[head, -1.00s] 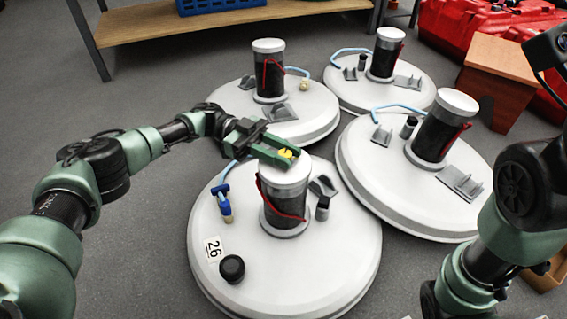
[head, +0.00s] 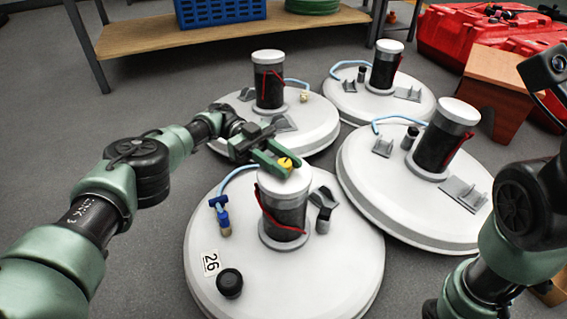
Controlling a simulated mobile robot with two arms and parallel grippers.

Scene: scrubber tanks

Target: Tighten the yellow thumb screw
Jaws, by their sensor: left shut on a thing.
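The yellow thumb screw (head: 286,163) is on top of the white-capped canister (head: 284,205) of the nearest tank (head: 320,270). My left gripper (head: 284,164) reaches in from the left, its green fingers shut around the screw. The fingers hide part of the screw. My right arm shows at the right edge; its gripper is out of the picture.
The nearest tank carries a blue valve (head: 221,212), a black knob (head: 230,283) and a label reading 26 (head: 211,262). Three similar tanks stand behind. A wooden shelf (head: 230,32), a red case (head: 480,45) and a brown box (head: 500,90) lie beyond.

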